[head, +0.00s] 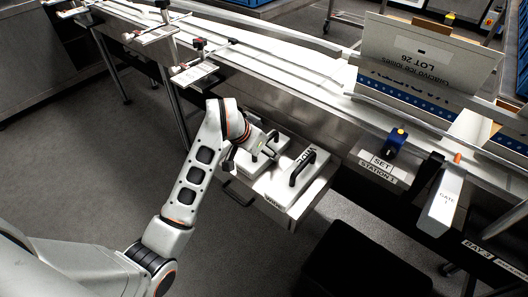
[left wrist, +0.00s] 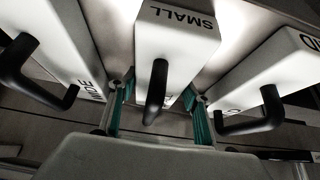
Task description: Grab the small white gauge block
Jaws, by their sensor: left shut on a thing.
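The small white gauge block (left wrist: 178,42), labelled SMALL, stands in the middle of the left wrist view with a black handle on its face. My left gripper (left wrist: 158,118) has its teal-padded fingers on either side of this block, shut on it. In the head view my left gripper (head: 243,156) is down at the open drawer, and the wrist and fingers hide part of the blocks there. I cannot clearly make out the small block in that view. My right gripper is not in view.
Other white blocks with black handles flank it, one left (left wrist: 62,45) and one right (left wrist: 268,72). A large block (head: 308,190) lies in the drawer (head: 272,208).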

